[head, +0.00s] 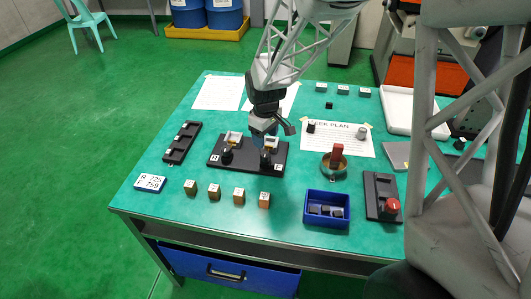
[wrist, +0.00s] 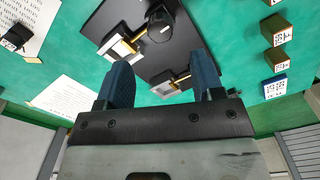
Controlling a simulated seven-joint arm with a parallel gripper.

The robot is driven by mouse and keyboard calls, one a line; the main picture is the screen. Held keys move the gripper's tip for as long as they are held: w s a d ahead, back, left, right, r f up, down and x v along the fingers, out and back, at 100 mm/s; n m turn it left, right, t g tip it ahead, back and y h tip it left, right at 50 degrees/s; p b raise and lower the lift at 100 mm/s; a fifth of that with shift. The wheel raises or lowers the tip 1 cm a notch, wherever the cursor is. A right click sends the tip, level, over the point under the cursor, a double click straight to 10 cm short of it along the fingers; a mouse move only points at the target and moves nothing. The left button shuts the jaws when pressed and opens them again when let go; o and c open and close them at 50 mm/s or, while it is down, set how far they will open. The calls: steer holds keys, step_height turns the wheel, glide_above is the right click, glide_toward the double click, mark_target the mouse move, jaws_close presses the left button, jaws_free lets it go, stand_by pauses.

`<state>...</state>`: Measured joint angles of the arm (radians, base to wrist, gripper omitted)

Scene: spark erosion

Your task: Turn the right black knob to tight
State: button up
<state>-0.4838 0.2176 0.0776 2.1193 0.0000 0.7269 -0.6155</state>
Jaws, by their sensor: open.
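A black base plate (head: 248,168) carries two white-and-brass fixtures, each with a black knob. The right black knob (head: 266,159) stands near the plate's right end, the left black knob (head: 227,157) near its left end. In the wrist view the right knob (wrist: 160,26) shows its round dark top, beyond my fingertips. My gripper (head: 264,136) is above the right fixture, pointing down, and partly hides it. In the wrist view my gripper (wrist: 160,62) has its blue fingers apart with nothing between them. The left knob is hidden there behind a finger. The knob's markings are too small to read.
Several wooden blocks (head: 214,190) stand along the front. A blue bin (head: 327,222) with dark pieces and a round dish with a red handle (head: 336,158) are to the right. A black rack (head: 180,143) lies left. Free green table surrounds the plate.

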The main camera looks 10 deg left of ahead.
mark_target(265, 154)
steer(key=shift+f, duration=0.15)
steer(key=shift+f, duration=3.7)
steer(key=c, duration=0.9)
